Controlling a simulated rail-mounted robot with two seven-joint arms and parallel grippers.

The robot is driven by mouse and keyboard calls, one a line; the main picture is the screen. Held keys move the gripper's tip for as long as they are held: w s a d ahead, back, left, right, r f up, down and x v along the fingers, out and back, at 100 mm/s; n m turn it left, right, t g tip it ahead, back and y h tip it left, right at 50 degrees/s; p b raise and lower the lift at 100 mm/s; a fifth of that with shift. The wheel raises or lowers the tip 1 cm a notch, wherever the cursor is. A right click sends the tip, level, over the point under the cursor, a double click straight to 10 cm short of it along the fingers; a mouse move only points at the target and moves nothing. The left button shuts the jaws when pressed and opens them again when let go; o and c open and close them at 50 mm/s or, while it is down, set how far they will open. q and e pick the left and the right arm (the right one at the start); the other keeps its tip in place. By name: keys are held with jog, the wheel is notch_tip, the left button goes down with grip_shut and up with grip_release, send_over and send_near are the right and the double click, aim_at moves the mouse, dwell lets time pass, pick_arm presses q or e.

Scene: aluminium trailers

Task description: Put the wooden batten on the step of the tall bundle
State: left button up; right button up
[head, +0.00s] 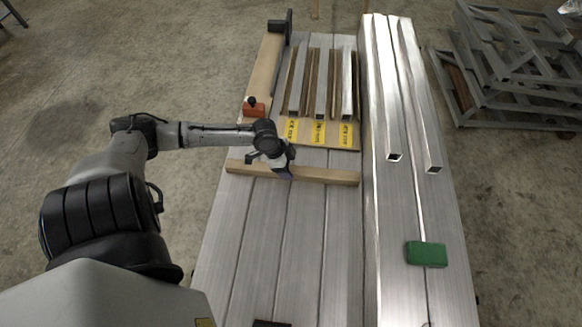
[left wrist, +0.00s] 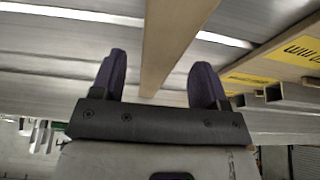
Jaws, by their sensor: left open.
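The wooden batten (head: 325,175) is a pale bar lying crosswise on the lower aluminium bundle (head: 262,240), its right end close to the side of the tall bundle. My left gripper (head: 285,173) is at the batten, left of its middle. In the left wrist view the batten (left wrist: 172,45) runs between the two open, dark purple fingers (left wrist: 158,78), with gaps on both sides. The tall bundle (head: 400,210) stands on the right, with two square tubes lying lengthwise on its far part. My right gripper is not in view.
Beyond the batten lie a board with yellow labels (head: 320,132) and several short tubes and strips. An orange object (head: 254,106) sits at the left edge. A green block (head: 427,253) rests on the tall bundle. Grey metal frames (head: 500,65) stand at the right.

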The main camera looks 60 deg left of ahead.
pick_arm(q)
jog(key=p+v, duration=0.3)
jog(key=v, duration=0.5)
jog(key=s+d+f, duration=0.1)
jog(key=s+d, duration=0.1)
jog(key=d, duration=0.2)
jog(key=s+d+f, duration=0.2)
jog(key=s+d, duration=0.1)
jog(key=d, duration=0.2)
jog(key=s+d+f, duration=0.2)
jog(key=s+d, duration=0.1)
jog(key=d, duration=0.2)
jog(key=shift+s, duration=0.25)
jog(key=shift+n+y, duration=0.3)
jog(key=shift+n, duration=0.4)
jog(key=d, duration=0.1)
jog(key=s+d, duration=0.1)
jog(key=d, duration=0.1)
jog(key=s+d+r, duration=0.1)
jog(key=d, duration=0.1)
jog(key=s+d+r+n+y, duration=0.1)
jog(key=s+d+r+n, duration=0.1)
jog(key=d+r+n, duration=0.1)
jog(key=shift+s+d+r+y, duration=0.25)
jog(key=shift+d+r, duration=0.45)
jog(key=shift+d, duration=0.6)
jog(key=shift+w, duration=0.1)
